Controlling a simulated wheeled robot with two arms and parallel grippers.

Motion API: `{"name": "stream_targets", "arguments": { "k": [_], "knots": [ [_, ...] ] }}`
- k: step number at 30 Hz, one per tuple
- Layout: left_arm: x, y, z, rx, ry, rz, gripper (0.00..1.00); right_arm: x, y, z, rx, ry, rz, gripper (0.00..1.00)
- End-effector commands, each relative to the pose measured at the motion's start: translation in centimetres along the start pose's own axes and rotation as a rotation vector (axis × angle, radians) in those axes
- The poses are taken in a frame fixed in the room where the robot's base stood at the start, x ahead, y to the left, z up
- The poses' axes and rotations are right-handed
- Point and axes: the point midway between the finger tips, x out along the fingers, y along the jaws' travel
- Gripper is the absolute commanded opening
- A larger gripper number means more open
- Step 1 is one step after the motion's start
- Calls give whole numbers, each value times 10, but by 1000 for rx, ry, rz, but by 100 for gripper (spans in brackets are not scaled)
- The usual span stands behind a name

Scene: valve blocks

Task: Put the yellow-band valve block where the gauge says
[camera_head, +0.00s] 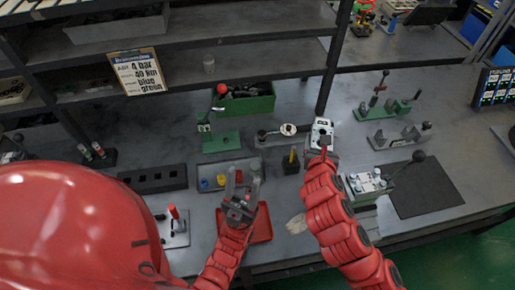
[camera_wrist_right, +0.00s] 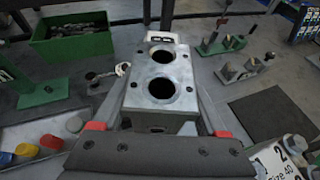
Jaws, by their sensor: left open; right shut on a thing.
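A grey metal valve block (camera_wrist_right: 158,85) with two round holes on top is held between the fingers of my right gripper (camera_wrist_right: 157,118). It also shows in the head view (camera_head: 322,131), at the end of my right arm. No yellow band is visible on it. A small round gauge-like dial (camera_head: 288,129) sits left of the block in the head view; its reading is too small to tell. My left gripper (camera_head: 242,184) is open and empty, fingers pointing away, in front of the grey tray (camera_head: 206,168).
The grey tray holds several coloured caps. A green bin (camera_head: 248,103), a black block with sockets (camera_head: 154,179), a clipboard sign (camera_head: 137,72) and a dark mat (camera_head: 421,190) stand around.

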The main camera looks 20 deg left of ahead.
Motion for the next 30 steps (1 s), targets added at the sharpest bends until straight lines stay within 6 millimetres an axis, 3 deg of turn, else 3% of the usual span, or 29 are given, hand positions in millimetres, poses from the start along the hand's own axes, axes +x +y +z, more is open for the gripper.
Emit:
{"name": "stream_targets", "arguments": {
  "k": [6, 20, 24, 30],
  "knots": [
    [3, 0, -1, 0, 0, 0, 54, 3, 1, -5, 1, -4, 2, 0],
    [22, -1, -4, 0, 0, 0, 54, 42, 0, -100, 2, 1, -1, 0],
    [24, -1, -4, 0, 0, 0, 54, 49, 1, -119, -1, -2, 2, 0],
    [23, -1, -4, 0, 0, 0, 54, 55, 0, -129, 1, -7, -1, 0]
  ]
}}
